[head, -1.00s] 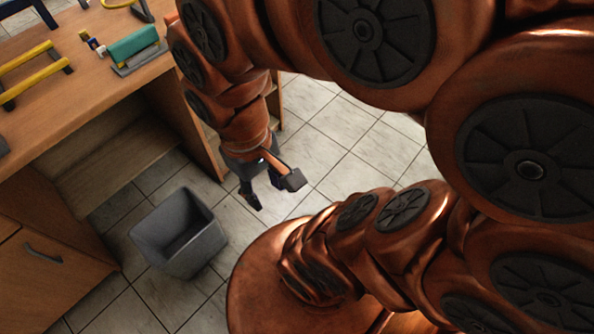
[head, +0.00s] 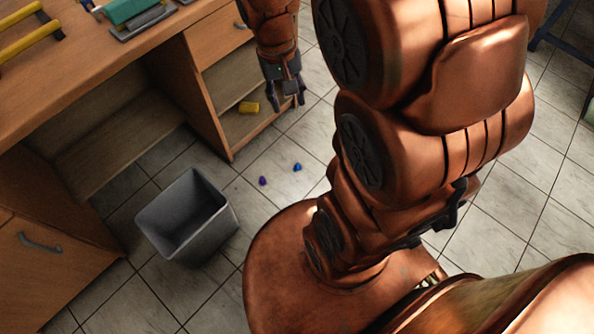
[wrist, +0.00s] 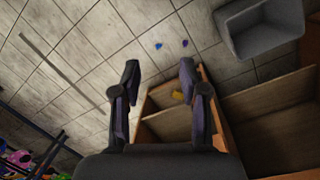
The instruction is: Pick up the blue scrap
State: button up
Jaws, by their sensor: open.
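The blue scrap (head: 297,167) is a small bright blue piece on the tiled floor, to the right of the grey bin. A purple scrap (head: 263,181) lies a little to its left. My gripper (head: 288,103) is open and empty, pointing down beside the desk's drawers and above the scraps in the head view. In the wrist view the blue scrap (wrist: 158,46) shows beyond my open fingertips (wrist: 160,64), roughly between them and apart from them. The purple scrap (wrist: 185,43) is just to its right there.
The grey bin (head: 186,222) stands on the floor left of the scraps. The wooden desk (head: 110,65) has open shelves, with a yellow object (head: 249,107) on a low one. A teal-topped device (head: 130,12) is on the desktop. Floor around the scraps is clear.

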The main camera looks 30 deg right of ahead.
jog(key=w+d+f+m+b, duration=0.1)
jog(key=w+d+f+b, duration=0.4)
jog(key=f, duration=0.4)
jog(key=w+d+f+m+b, duration=0.1)
jog(key=w+d+f+b, duration=0.15)
jog(key=w+f, duration=0.45)
jog(key=m+t+b, duration=0.1)
jog(key=m+b, duration=0.4)
jog(key=b, duration=1.4)
send_over(297, 166)
jog(key=shift+y, duration=0.3)
notch_tip(297, 166, down, 60)
jog(key=shift+f, duration=0.1)
jog(key=shift+f+b, duration=0.35)
jog(key=shift+f, duration=1.2)
notch_tip(297, 166, down, 5)
jog(key=b, duration=0.2)
jog(key=shift+w+d+b, duration=0.15)
jog(key=shift+b, duration=0.15)
jog(key=shift+c, duration=0.4)
jog(key=c, duration=0.7)
